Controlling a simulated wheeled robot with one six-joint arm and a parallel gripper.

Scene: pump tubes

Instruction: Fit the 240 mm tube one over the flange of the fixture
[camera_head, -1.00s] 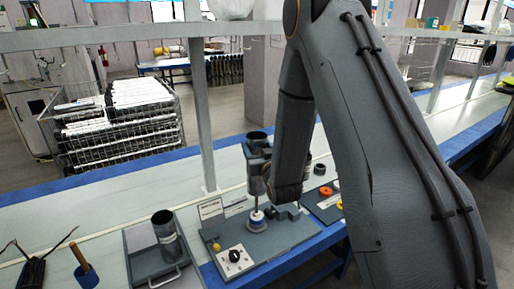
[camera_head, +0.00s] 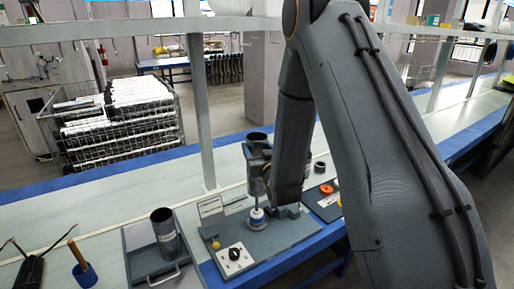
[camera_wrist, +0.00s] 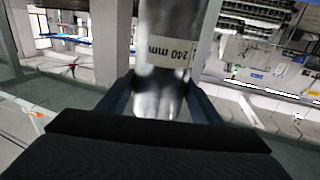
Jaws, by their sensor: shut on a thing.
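My gripper (camera_wrist: 157,92) is shut on a metal tube labelled 240 mm (camera_wrist: 168,45) in the wrist view. In the head view the tube's dark open top (camera_head: 257,137) shows beside my wrist, and the tube is upright. It is above the fixture (camera_head: 257,218), whose thin post rises from a white and blue round base on a grey plate. The tube's lower end is partly hidden by my gripper and arm, so I cannot tell whether it touches the post or the flange.
Another grey tube (camera_head: 165,233) stands upright in a tray (camera_head: 140,262) with a handle to the left. A control box with a black knob (camera_head: 235,254) sits at the plate's front. Orange and dark rings (camera_head: 327,190) lie to the right. A shelf post (camera_head: 200,110) stands behind.

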